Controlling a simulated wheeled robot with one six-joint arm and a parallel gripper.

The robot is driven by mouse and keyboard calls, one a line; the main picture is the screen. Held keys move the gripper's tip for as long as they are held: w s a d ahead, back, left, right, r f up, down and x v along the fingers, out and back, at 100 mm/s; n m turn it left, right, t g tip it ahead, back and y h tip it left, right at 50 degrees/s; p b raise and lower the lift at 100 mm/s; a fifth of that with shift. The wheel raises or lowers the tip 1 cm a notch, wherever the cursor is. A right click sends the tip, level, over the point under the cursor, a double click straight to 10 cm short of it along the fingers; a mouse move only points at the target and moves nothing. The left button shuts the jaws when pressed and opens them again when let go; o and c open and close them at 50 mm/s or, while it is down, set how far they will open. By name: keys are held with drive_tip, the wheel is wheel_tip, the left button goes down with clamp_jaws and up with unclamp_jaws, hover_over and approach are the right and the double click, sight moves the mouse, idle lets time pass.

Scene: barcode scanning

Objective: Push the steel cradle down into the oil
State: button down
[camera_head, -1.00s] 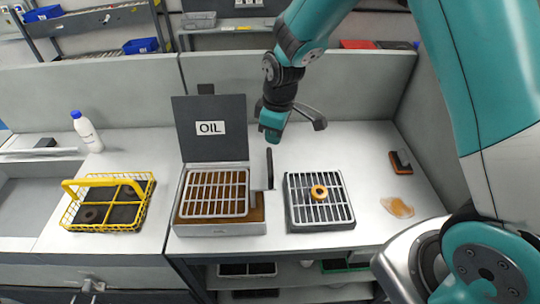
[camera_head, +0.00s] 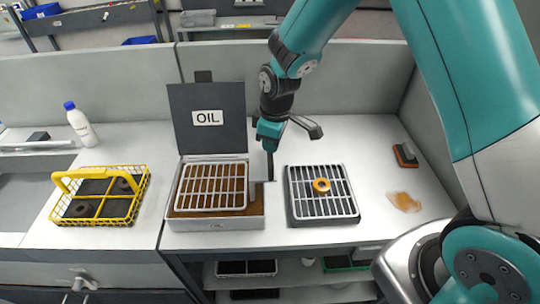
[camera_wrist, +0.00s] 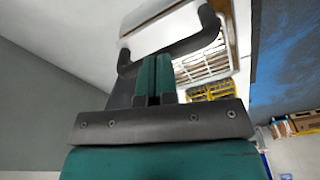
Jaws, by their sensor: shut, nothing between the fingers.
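The steel cradle (camera_head: 211,187) is a pale wire grid sitting at the mouth of the oil tank (camera_head: 217,225). Brown oil (camera_head: 257,208) shows through and beside it. The tank's dark lid, labelled OIL (camera_head: 207,118), stands open behind. A black handle (camera_head: 270,168) rises at the cradle's right side. My gripper (camera_head: 270,147) is shut and empty, pointing down at the top of this handle; I cannot tell whether it touches. In the wrist view the closed teal fingers (camera_wrist: 154,75) are by the black handle bar (camera_wrist: 180,48), with the pale grid (camera_wrist: 205,62) beyond.
A black tray with a steel grate (camera_head: 322,207) and an orange ring (camera_head: 321,185) stands right of the tank. A yellow basket (camera_head: 103,208) and white bottle (camera_head: 80,124) are at left. A brush (camera_head: 405,155) and orange spill (camera_head: 404,201) lie at right.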

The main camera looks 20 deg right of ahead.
drive_tip(key=shift+f, duration=0.1)
wheel_tip(320, 180, down, 6)
drive_tip(key=b, duration=0.4)
drive_tip(key=shift+r, duration=0.35)
drive_tip(key=shift+s+d+r, duration=0.25)
drive_tip(key=shift+d, duration=0.1)
drive_tip(key=shift+s+d+r+p, duration=0.3)
drive_tip(key=shift+s+d+p, duration=0.1)
drive_tip(key=shift+s+d, duration=0.35)
drive_tip(key=shift+w, duration=0.1)
wheel_tip(320, 180, up, 17)
drive_tip(key=s+d+b, duration=0.1)
drive_tip(key=b, duration=0.2)
drive_tip(key=shift+d+r, duration=0.15)
drive_tip(key=shift+d, duration=0.1)
